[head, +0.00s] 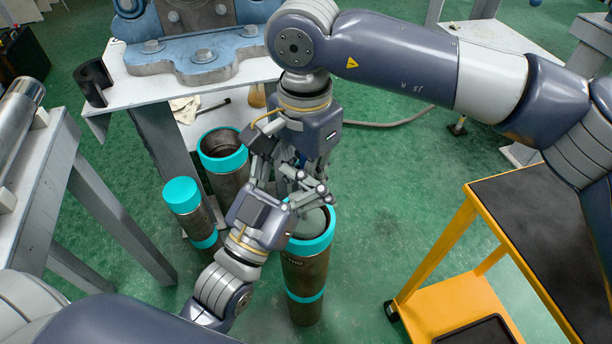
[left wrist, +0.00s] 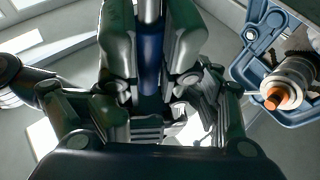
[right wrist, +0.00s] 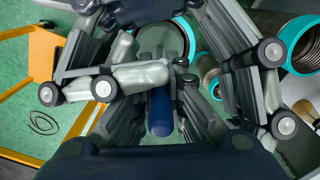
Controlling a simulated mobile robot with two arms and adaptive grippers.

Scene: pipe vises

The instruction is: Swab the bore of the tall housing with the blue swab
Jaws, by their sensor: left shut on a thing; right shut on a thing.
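The blue swab (right wrist: 160,112) is mostly hidden between my two grippers. Its blue part also shows in the left wrist view (left wrist: 151,55) and as a small patch in the head view (head: 300,158). My left gripper (head: 302,193), coming from lower left, is shut on the swab. My right gripper (head: 298,168), coming from above, is also shut on it, the fingers of both crowding together. The tall housing (head: 303,270), brown with teal bands, stands upright on the floor just below the grippers. Its open mouth is partly covered by them. The swab's lower end is hidden.
A second open teal-rimmed housing (head: 226,172) and a teal-topped cylinder (head: 182,197) stand close on the left. A blue vise (head: 200,50) sits on the white bench behind. A yellow cart (head: 450,300) stands at right. Green floor is clear between cart and housing.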

